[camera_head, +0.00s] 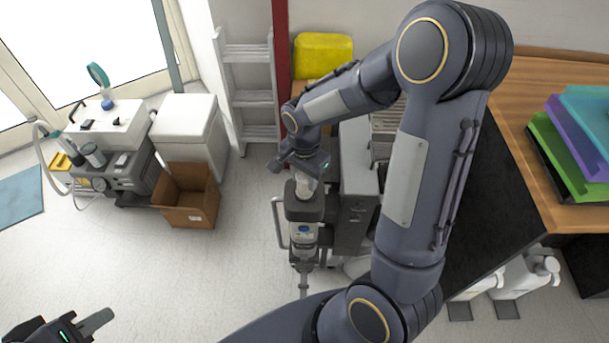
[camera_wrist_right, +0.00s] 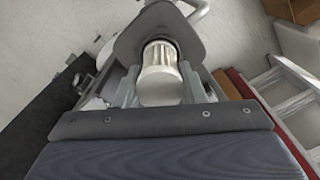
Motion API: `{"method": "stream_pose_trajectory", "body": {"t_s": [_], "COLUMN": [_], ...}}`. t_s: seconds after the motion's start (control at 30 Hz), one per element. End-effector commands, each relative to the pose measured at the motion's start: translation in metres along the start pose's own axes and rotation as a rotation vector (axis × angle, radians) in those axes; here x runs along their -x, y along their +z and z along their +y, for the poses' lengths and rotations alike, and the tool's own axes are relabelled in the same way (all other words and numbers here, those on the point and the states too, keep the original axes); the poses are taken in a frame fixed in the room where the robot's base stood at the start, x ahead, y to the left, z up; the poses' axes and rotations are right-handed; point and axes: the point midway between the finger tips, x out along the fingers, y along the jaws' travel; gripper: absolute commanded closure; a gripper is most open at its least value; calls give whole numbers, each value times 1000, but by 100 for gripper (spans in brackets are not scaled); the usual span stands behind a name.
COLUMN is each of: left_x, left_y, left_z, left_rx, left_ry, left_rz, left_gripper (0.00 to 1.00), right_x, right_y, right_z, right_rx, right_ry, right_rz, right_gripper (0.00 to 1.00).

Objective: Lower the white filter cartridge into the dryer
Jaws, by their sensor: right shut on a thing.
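The white filter cartridge (camera_wrist_right: 160,82) is between the fingers of my right gripper (camera_wrist_right: 158,92) in the right wrist view. My right gripper is shut on it. In the head view the cartridge (camera_head: 305,184) shows below my right gripper (camera_head: 303,170), over the top of the dryer (camera_head: 304,212). The dryer's dark grey top (camera_wrist_right: 158,22) surrounds the cartridge's far end in the right wrist view. How deep the cartridge sits in the opening cannot be told. My left gripper (camera_head: 85,328) is at the bottom left of the head view, away from the dryer; only part of it shows.
A grey cabinet unit (camera_head: 356,190) stands close to the right of the dryer. An open cardboard box (camera_head: 188,196) and a white bin (camera_head: 186,125) are to the left. A white ladder rack (camera_head: 247,90) stands behind. The floor left of the dryer is clear.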

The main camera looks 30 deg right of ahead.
Motion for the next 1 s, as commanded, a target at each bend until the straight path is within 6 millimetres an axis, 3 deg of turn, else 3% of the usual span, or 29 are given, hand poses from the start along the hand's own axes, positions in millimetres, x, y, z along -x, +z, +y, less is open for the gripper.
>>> {"method": "stream_pose_trajectory", "body": {"t_s": [1.0], "left_x": [-23], "left_y": [12], "left_z": [-11], "left_rx": [0], "left_ry": [0], "left_rz": [0], "left_gripper": [70], "right_x": [-33], "right_y": [0], "right_z": [0], "right_rx": [0], "right_ry": [-1], "right_rz": [0], "right_gripper": [88]}}
